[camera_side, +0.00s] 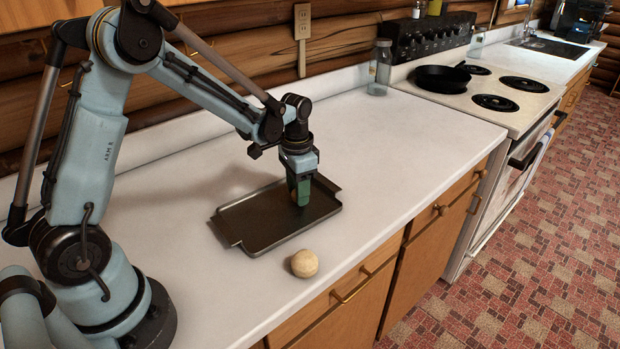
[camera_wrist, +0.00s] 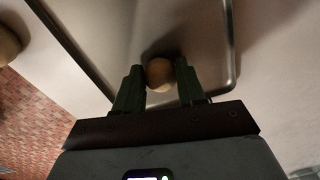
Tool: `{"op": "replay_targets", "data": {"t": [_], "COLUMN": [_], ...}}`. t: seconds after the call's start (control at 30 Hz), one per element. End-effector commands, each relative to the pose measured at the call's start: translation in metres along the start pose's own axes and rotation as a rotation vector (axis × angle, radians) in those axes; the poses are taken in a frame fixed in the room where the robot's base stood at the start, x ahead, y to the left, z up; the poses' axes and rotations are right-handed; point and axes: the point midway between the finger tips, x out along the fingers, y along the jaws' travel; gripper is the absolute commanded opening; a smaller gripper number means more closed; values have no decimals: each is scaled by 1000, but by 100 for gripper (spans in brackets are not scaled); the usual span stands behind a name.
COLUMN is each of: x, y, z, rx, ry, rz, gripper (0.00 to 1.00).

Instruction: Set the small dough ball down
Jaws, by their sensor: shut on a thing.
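My gripper (camera_side: 301,198) points straight down over the right part of a dark metal tray (camera_side: 258,220) on the white counter. In the wrist view its two green fingers (camera_wrist: 159,80) are shut on a small pale dough ball (camera_wrist: 160,73), one on each side. The ball appears at or just above the tray floor; I cannot tell whether it touches. In the side view the fingers hide this ball. The tray's rim also shows in the wrist view (camera_wrist: 235,50).
A larger pale dough ball (camera_side: 304,263) sits on the counter (camera_side: 400,170) in front of the tray, near the counter's front edge. A glass bottle (camera_side: 380,70) stands at the back, beside the stove with a black pan (camera_side: 441,79). The tray's left part is empty.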

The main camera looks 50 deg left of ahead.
Motion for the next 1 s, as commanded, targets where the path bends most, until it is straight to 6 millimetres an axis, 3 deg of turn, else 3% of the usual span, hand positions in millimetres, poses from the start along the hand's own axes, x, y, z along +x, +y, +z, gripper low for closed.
{"op": "replay_targets", "data": {"t": [0.4,0.43,0.57,1.0], "x": [5,5,4,-5], "y": [0,0,0,0], "z": [0,0,0,0], "rx": [0,0,0,0], "ry": [0,0,0,0], "rz": [0,0,0,0], "gripper": [10,44,64,65]}}
